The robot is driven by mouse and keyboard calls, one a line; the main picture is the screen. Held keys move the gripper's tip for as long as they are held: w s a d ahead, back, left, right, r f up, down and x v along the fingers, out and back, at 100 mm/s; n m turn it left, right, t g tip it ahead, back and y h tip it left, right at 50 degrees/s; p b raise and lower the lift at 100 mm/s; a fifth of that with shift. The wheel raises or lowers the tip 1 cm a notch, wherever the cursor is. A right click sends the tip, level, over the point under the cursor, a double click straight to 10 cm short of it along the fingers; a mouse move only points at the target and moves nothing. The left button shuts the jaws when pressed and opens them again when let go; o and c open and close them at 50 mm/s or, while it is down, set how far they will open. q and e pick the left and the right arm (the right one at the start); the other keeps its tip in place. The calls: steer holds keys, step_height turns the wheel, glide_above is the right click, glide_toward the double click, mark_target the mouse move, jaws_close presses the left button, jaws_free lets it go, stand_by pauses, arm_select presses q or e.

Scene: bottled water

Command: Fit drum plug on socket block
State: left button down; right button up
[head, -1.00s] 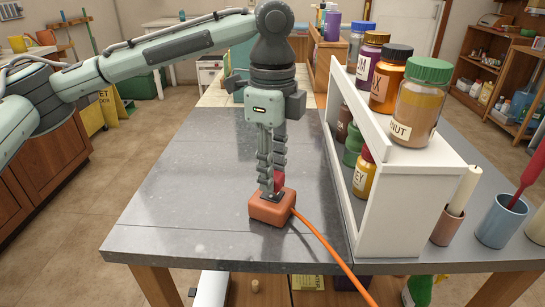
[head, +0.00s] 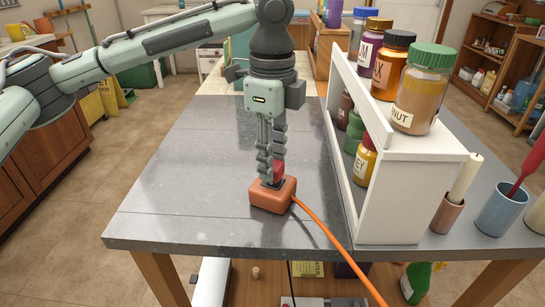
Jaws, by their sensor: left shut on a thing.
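The orange socket block (head: 272,199) sits on the grey tabletop, left of the white shelf, with an orange cable running from its right side over the front edge. My left gripper (head: 268,178) points straight down over the block, its fingertips at the block's dark top face. It is shut on the red drum plug (head: 280,171), which shows only in part behind the fingers. The plug is at the top of the block; I cannot tell how deep it sits in it. My right gripper is not in view.
A white shelf (head: 405,205) with several labelled jars stands close on the right. A blue cup (head: 501,212) and a brown cup (head: 447,214) stand beyond it. The grey tabletop (head: 185,190) is clear to the left of the block.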

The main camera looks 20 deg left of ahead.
arm_select(q)
steer(key=shift+f, duration=0.55)
stand_by(0.9)
steer(key=c, duration=1.1)
jaws_free()
steer(key=shift+o, duration=0.2)
step_height(320, 180, up, 12)
step_height(320, 180, up, 10)
stand_by(0.6)
stand_by(0.3)
